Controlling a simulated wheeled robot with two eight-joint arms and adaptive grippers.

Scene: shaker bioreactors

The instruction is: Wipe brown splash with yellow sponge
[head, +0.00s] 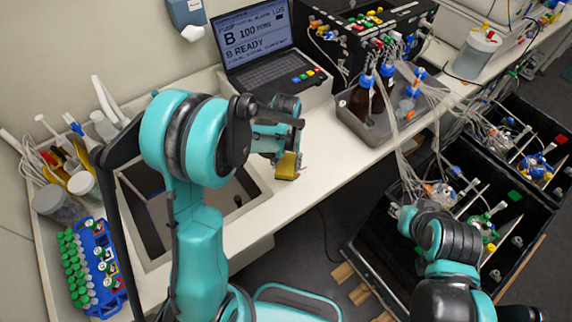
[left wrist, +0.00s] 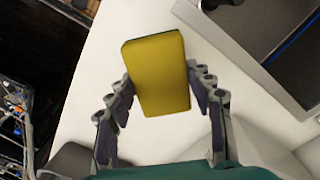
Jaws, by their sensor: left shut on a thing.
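A yellow sponge (head: 286,168) is held by my left gripper (head: 291,158) over the white counter, just right of the sink. In the left wrist view the sponge (left wrist: 158,75) sits upright between the two fingers of the gripper (left wrist: 163,95), which press on its sides. The counter (left wrist: 95,75) around the sponge looks white and clean there. I cannot tell if the sponge touches the counter. No brown splash shows in either view; my left arm and the sponge hide part of the counter.
The sink (head: 257,193) lies left of the sponge. A laptop (head: 262,50) stands behind, with a grey tray (head: 372,130) of bottles to the right. A blue tube rack (head: 107,262) is at the far left. Counter between sponge and grey tray is clear.

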